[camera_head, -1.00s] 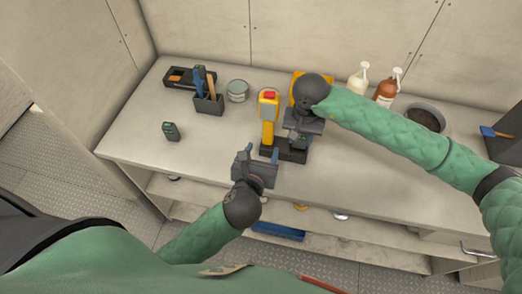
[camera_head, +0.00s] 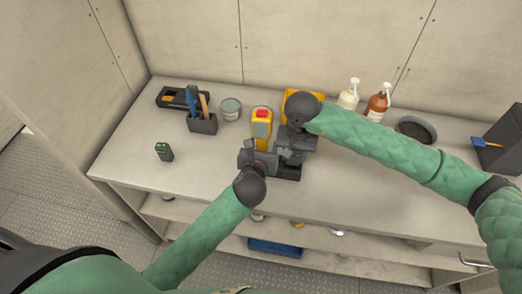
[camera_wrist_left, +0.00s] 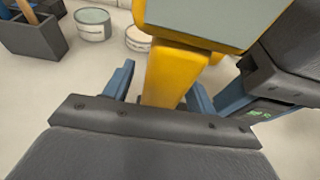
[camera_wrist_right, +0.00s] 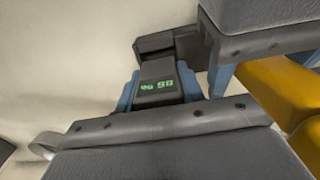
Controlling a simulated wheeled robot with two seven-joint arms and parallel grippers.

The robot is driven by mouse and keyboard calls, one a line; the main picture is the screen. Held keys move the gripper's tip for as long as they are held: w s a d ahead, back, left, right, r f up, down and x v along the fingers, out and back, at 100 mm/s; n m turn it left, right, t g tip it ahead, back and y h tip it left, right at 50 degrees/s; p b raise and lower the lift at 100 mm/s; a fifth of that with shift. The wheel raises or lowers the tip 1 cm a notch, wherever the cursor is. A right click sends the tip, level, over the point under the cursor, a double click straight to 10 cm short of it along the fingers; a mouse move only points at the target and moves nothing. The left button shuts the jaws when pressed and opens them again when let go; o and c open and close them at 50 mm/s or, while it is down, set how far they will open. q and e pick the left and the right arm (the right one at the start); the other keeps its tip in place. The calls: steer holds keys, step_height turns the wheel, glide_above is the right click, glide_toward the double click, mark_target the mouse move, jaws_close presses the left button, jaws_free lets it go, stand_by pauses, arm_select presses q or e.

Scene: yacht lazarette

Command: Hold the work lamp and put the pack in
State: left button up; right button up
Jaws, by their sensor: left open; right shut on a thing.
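The yellow work lamp (camera_head: 262,128) with a red top stands upright on the bench. My left gripper (camera_head: 260,152) is open at its handle; in the left wrist view the blue fingers stand on either side of the yellow handle (camera_wrist_left: 174,75), with gaps showing. My right gripper (camera_head: 295,150) is shut on a dark pack with green marks, which shows between its fingers in the right wrist view (camera_wrist_right: 158,85). A dark base (camera_head: 287,173) lies below the right gripper, partly hidden by both hands. A second dark pack with green marks (camera_head: 164,151) stands alone at the left.
A tool holder (camera_head: 203,124), a black tray (camera_head: 172,98) and a grey tin (camera_head: 231,109) stand at the back left. Two pump bottles (camera_head: 377,104) and a dark bowl (camera_head: 417,130) stand at the back right. The bench's right front is clear.

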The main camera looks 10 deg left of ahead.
arm_select(q)
steer(key=shift+w, duration=0.15)
jaws_close()
stand_by(0.8)
